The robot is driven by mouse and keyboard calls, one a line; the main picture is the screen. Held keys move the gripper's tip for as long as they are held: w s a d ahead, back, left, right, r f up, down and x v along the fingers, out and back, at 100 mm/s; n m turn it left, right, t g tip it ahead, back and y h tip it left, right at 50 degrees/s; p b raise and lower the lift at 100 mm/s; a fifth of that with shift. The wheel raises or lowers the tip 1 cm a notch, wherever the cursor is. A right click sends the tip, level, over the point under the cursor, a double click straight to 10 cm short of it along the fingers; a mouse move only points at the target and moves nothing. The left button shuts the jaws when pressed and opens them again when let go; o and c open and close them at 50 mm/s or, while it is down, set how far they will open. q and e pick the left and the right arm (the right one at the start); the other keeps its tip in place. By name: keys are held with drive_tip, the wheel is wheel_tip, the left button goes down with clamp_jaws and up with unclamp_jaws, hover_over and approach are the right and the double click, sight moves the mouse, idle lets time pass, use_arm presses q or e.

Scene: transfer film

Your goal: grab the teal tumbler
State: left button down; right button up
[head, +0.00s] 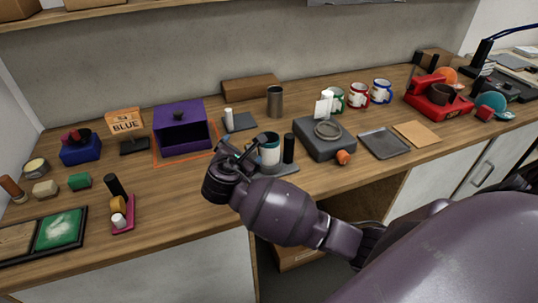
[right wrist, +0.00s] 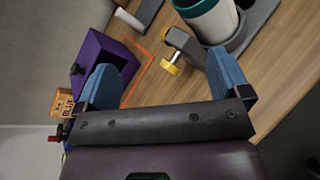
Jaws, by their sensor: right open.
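The teal tumbler (head: 270,152), white with teal on it, stands on a grey base (head: 283,170) on the wooden desk, next to a black cylinder (head: 288,149). In the right wrist view the tumbler (right wrist: 213,22) is at the top edge, partly cut off, near the tip of one blue finger. My right gripper (head: 239,147) is open and empty just left of the tumbler and partly covers its base in the head view. Its blue fingers also show in the right wrist view (right wrist: 163,70), with the tumbler not between them. My left gripper is not in view.
A purple open-front box (head: 180,112) stands behind and left. A yellow knob (right wrist: 171,68) on the grey fixture lies between the finger directions. A steel cup (head: 275,101) stands behind; a dark grey device (head: 325,147) is to the right. Bare desk lies front left (head: 170,220).

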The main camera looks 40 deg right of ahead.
drive_tip(key=s+d+n+g+h, duration=0.2)
drive_tip(key=n, duration=0.1)
approach(273, 135)
drive_tip(key=shift+w+d+f+g+h, duration=0.2)
drive_tip(key=shift+d+f+g+h, duration=0.15)
drive_tip(key=shift+f+g, duration=0.1)
drive_tip(key=shift+w+p+x, duration=0.2)
drive_tip(key=shift+x, duration=1.1)
drive_tip(key=shift+w+p+x, duration=0.15)
drive_tip(key=shift+p+x, duration=0.05)
drive_tip(key=shift+x, duration=1.15)
drive_tip(key=shift+a+r, duration=0.15)
drive_tip(key=shift+r, duration=0.05)
drive_tip(key=c, duration=1.5)
